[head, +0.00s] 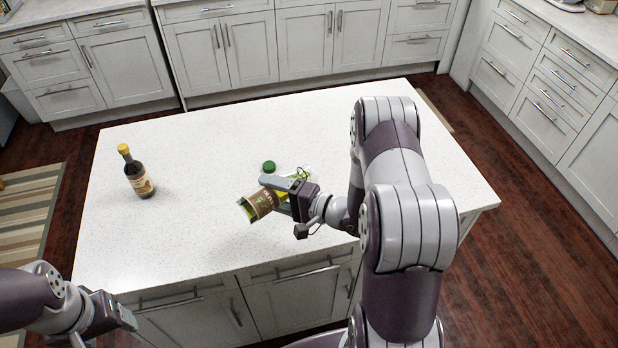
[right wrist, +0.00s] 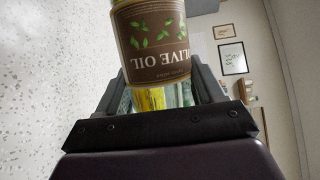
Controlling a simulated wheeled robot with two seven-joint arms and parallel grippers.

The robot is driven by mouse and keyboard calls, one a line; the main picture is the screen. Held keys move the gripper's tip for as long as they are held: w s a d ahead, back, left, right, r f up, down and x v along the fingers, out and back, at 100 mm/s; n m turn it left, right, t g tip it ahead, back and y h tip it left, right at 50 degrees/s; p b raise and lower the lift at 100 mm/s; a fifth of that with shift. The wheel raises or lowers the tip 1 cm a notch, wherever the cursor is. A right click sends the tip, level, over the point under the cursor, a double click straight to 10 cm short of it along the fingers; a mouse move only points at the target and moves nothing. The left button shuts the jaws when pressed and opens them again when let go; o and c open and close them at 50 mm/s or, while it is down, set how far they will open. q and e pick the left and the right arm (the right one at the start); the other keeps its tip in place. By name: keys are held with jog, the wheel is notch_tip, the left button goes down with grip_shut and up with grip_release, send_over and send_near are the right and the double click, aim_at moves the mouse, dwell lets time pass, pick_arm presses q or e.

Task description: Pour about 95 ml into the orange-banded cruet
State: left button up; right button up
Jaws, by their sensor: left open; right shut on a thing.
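My right gripper (head: 284,192) is shut on an olive oil bottle (head: 258,205) with a brown label, held strongly tilted above the white island. In the right wrist view the bottle (right wrist: 155,45) sits between the fingers with its "OLIVE OIL" lettering upside down. Clear glass with green marks (head: 305,174) shows just behind the gripper; it is partly hidden, and I cannot tell whether it is the cruet. No orange band is visible. I cannot see any liquid stream or fill level. My left gripper (head: 126,316) is open and empty at the lower left, off the island's front edge.
A dark bottle with a yellow cap (head: 139,178) stands upright on the left of the island top (head: 200,230). A green round cap (head: 269,167) lies behind the held bottle. The island's middle left and back are clear. My right arm covers its right part.

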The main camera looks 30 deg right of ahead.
jog(key=shift+r, duration=0.15)
dwell(0.6)
notch_tip(320, 180, down, 3)
jog(key=n+b, duration=0.1)
jog(key=b, duration=0.2)
jog(key=shift+n+h, duration=0.3)
jog(key=shift+h, duration=0.1)
jog(key=shift+a+r+p, duration=0.1)
jog(key=shift+r+p, duration=0.25)
jog(key=shift+r, duration=0.1)
jog(key=shift+f+n+h+b, duration=0.3)
jog(key=shift+f+n+b, duration=0.3)
jog(key=shift+f+b, duration=0.5)
jog(key=shift+r, duration=0.25)
jog(key=shift+r, duration=0.1)
